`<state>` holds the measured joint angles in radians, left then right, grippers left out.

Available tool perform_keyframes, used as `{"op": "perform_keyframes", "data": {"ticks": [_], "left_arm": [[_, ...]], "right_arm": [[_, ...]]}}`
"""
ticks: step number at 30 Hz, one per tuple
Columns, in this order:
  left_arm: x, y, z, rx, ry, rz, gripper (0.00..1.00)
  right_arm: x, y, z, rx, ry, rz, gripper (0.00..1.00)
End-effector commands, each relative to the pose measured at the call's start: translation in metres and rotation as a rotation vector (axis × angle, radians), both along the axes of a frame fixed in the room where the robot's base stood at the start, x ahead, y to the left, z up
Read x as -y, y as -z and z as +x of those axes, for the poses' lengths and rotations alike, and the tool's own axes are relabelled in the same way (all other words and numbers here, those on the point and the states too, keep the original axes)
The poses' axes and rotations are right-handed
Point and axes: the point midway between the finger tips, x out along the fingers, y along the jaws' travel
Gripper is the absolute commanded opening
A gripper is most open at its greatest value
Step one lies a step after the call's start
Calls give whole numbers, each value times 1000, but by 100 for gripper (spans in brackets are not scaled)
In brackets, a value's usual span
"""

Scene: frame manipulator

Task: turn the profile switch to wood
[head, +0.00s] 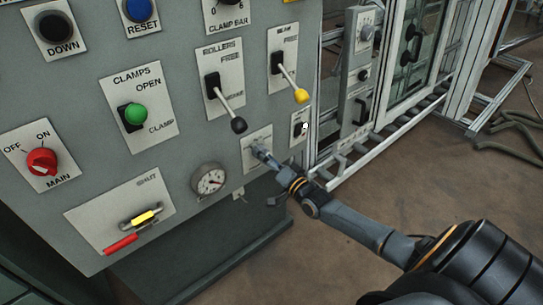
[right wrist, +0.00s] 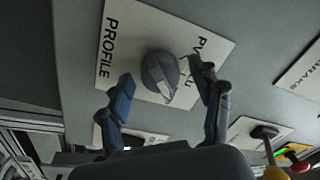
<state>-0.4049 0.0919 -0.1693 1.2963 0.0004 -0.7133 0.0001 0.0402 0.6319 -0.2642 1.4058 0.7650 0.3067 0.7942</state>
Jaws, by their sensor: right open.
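The profile switch is a dark round knob (right wrist: 159,72) on a white plate in the right wrist view. The plate reads PROFILE along its left edge; lettering at its right edge is partly covered by a finger. A lighter pointer mark shows on the knob's lower right side. My right gripper (right wrist: 162,76) is open, with one finger on each side of the knob; contact cannot be told. In the head view my right gripper (head: 262,153) is at the switch's plate (head: 254,139) and hides the knob. My left gripper is not in view.
The grey panel carries a rollers lever (head: 238,124), a yellow-tipped lever (head: 301,95), a small switch (head: 299,128) and a gauge (head: 209,181) close around my right gripper. A metal frame (head: 380,136) stands to the right. Open floor (head: 420,180) lies in front of it.

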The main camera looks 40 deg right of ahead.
Motion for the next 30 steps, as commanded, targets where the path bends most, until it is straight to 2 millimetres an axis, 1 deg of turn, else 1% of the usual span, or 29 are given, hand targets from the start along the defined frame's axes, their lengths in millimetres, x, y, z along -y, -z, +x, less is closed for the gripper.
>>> {"op": "perform_keyframes", "data": {"ticks": [5, 12, 15, 18, 23, 30], "left_arm": [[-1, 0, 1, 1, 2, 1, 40], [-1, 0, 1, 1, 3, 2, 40], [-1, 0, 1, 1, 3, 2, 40], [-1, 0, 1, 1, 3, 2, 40], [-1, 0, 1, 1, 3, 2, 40], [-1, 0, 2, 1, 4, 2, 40]], "right_arm": [[2, 3, -22, -4, -1, 0, 65], [6, 6, -71, -6, -1, -1, 65], [7, 7, -89, -4, -1, 0, 65], [8, 7, -103, -4, 0, 0, 65], [9, 7, -115, -2, 0, 0, 65], [9, 7, -118, -1, 1, 0, 65]]}}
